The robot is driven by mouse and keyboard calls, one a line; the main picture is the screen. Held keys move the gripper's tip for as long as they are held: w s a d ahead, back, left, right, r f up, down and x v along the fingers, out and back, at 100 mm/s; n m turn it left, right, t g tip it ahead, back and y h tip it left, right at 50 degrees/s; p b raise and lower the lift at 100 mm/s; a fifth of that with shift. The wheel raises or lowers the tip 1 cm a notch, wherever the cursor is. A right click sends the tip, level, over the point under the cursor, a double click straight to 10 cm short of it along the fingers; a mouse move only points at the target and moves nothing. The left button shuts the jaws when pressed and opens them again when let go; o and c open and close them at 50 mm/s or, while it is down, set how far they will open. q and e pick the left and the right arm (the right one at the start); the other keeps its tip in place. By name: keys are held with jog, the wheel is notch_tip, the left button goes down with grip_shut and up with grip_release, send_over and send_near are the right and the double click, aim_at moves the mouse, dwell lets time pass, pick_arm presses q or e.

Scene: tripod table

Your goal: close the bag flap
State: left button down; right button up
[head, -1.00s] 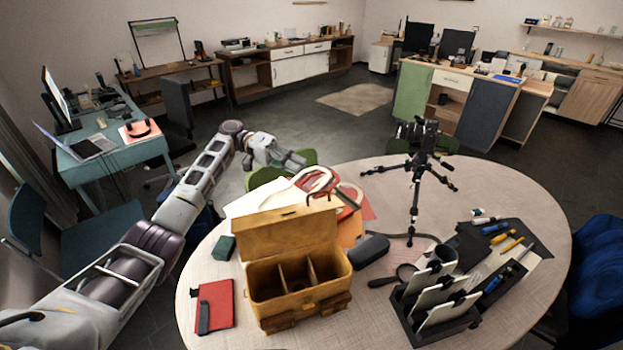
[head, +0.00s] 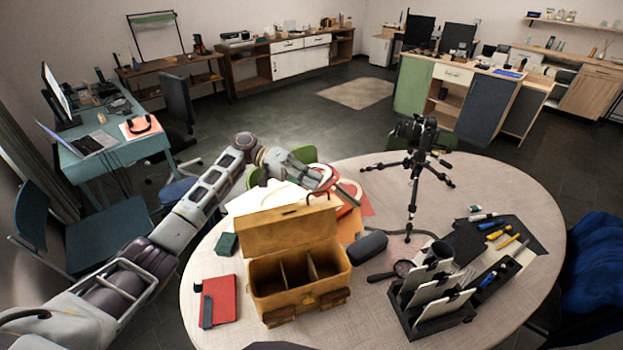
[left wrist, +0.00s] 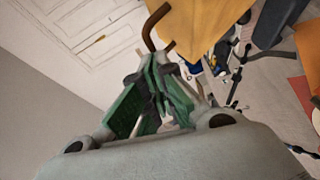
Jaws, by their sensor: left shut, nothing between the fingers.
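The tan bag (head: 300,290) stands on the round table with its front compartments exposed. Its flap (head: 285,232) is open and stands up at the back; it also shows at the top of the left wrist view (left wrist: 205,25). A brown loop handle (left wrist: 150,28) sticks out from the flap's edge. My left gripper (head: 322,181) is behind and above the flap, over the papers. In the left wrist view its green-padded fingers (left wrist: 158,68) are together and empty, just below the handle; I cannot tell whether they touch it. My right gripper is not in view.
A red notebook (head: 222,298) and green box (head: 227,243) lie left of the bag. A dark case (head: 369,247), magnifier (head: 390,272) and black organiser (head: 430,310) are to its right. A camera tripod (head: 413,185) stands behind. Bare table (head: 495,190) lies at the right back.

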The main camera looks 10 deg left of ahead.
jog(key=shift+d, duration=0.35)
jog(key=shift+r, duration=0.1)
